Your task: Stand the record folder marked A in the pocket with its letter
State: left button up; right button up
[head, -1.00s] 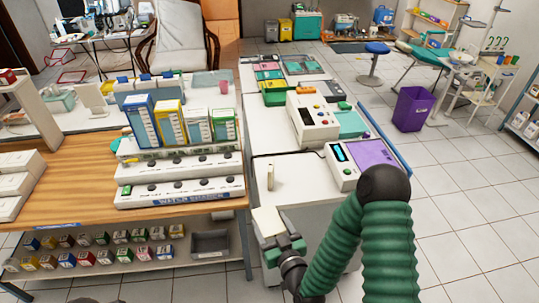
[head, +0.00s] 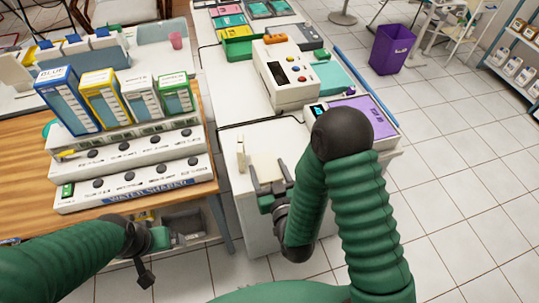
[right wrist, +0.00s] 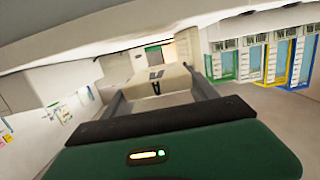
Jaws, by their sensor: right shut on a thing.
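My right gripper (head: 268,188) is shut on a flat cream record folder (head: 267,167), over the near end of the white counter. In the right wrist view the cream folder (right wrist: 178,83) lies between the two fingers, and a dark letter A shows on it. A second dark mark shows just beyond that letter; I cannot tell whether it is on the same piece. My left gripper (head: 148,268) hangs low at the front of the shelf unit; its jaw state is unclear. I cannot make out a lettered pocket in the head view.
A small cream upright piece (head: 241,152) stands on the counter just left of the folder. A white device with buttons (head: 285,85) and a purple-topped device (head: 350,112) stand behind. The water shaker (head: 130,178) and coloured boxes are at left. A purple bin (head: 393,48) stands on the floor.

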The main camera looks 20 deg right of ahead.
aim_at(269, 162)
jog(key=w+p, duration=0.1)
jog(key=w+d, duration=0.1)
jog(key=w, duration=0.1)
jog(key=shift+w+f+p, duration=0.1)
jog(key=shift+p, duration=0.25)
jog(key=w+d, duration=0.1)
jog(key=w, duration=0.1)
jog(key=w+d, duration=0.1)
jog(key=w, duration=0.1)
jog(key=w+d+f, duration=0.1)
jog(key=w, duration=0.1)
jog(key=shift+w+p, duration=0.1)
jog(key=shift+p, duration=0.2)
jog(key=shift+w+d+f, duration=0.1)
jog(key=shift+w+d, duration=0.05)
jog(key=shift+w, duration=0.2)
jog(key=f, duration=0.2)
jog(key=a+f, duration=0.1)
jog(key=shift+w+f, duration=0.15)
jog(key=shift+w, duration=0.2)
jog(key=shift+w+a+f, duration=0.1)
jog(key=shift+a+f, duration=0.05)
jog(key=shift+a, duration=0.05)
pick_arm(q)
jog(key=shift+w+d+r, duration=0.3)
jog(key=shift+r, duration=0.25)
pick_arm(e)
jog(key=shift+d, duration=0.15)
